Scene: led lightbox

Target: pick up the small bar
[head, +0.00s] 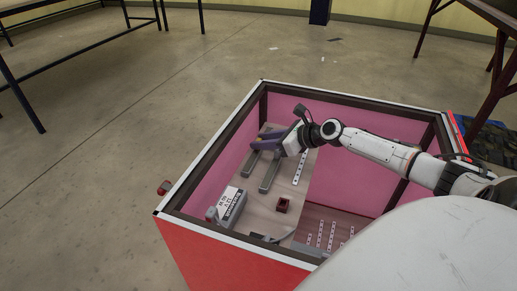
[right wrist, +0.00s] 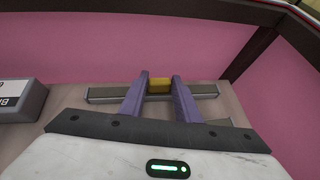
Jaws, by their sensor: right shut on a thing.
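The small bar looks to be the short yellow piece (right wrist: 159,85) in the right wrist view. It sits between the purple fingertips of my right gripper (right wrist: 160,84), which is shut on it. A long grey rail (right wrist: 102,94) lies just behind or under the yellow piece; I cannot tell whether they touch. In the head view my right gripper (head: 262,143) reaches into the lightbox (head: 352,205) over the far end of the wooden board, and the yellow piece is not clearly visible there. My left gripper is not in view.
On the board are another grey rail (head: 271,174), a white dotted strip (head: 301,168), a small dark red box (head: 283,205) and a labelled grey box (head: 231,206). Several dotted strips (head: 326,236) lie at the lower right. Pink walls with dark rims surround the area.

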